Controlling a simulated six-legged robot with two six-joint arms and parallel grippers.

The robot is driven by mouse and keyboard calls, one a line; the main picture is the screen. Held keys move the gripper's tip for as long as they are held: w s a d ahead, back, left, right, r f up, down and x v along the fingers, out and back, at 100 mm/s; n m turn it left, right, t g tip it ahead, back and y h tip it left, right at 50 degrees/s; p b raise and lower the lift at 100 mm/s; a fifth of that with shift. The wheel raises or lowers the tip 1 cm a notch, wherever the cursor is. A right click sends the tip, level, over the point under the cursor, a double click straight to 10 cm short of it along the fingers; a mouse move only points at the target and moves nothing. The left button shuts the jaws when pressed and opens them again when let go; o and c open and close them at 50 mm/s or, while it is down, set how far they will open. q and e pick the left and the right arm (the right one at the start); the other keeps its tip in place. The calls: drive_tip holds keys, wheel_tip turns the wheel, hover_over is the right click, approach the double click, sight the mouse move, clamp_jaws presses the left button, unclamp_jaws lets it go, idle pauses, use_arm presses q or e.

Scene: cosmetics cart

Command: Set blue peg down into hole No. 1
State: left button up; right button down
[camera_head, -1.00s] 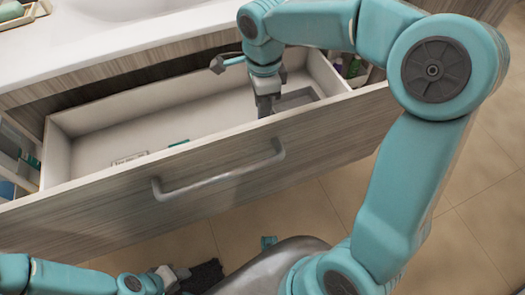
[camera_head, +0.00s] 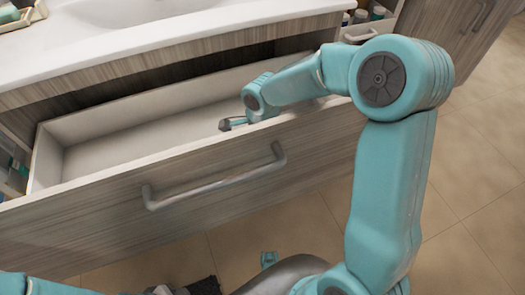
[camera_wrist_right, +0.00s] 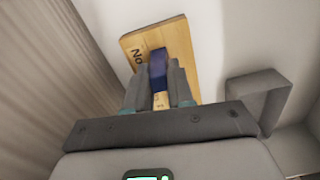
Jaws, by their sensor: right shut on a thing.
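The blue peg (camera_wrist_right: 158,72) is between the fingers of my right gripper (camera_wrist_right: 160,85) in the right wrist view. The gripper is shut on it. A light wooden board (camera_wrist_right: 180,45) marked "No" lies beyond the fingers, and the peg overlaps it in the picture. The fingers and peg hide the hole, so I cannot tell whether the peg is in it. My left gripper (camera_head: 185,289) is cut off at the bottom edge.
The open drawer (camera_head: 110,140) has pale walls and a wood-grain front with a grey handle (camera_head: 215,185). The white sink counter (camera_head: 190,30) is behind it. A grey box-like part (camera_wrist_right: 258,97) stands right of the gripper in the wrist view.

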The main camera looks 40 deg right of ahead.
drive_tip(key=shift+r, duration=0.1)
drive_tip(key=c, duration=1.4)
unclamp_jaws()
drive_tip(key=shift+f, duration=0.25)
drive_tip(key=o, duration=0.4)
drive_tip(key=shift+r, duration=0.1)
drive_tip(key=shift+r, duration=0.15)
wheel_tip(320, 180, up, 12)
drive_tip(key=p, duration=0.3)
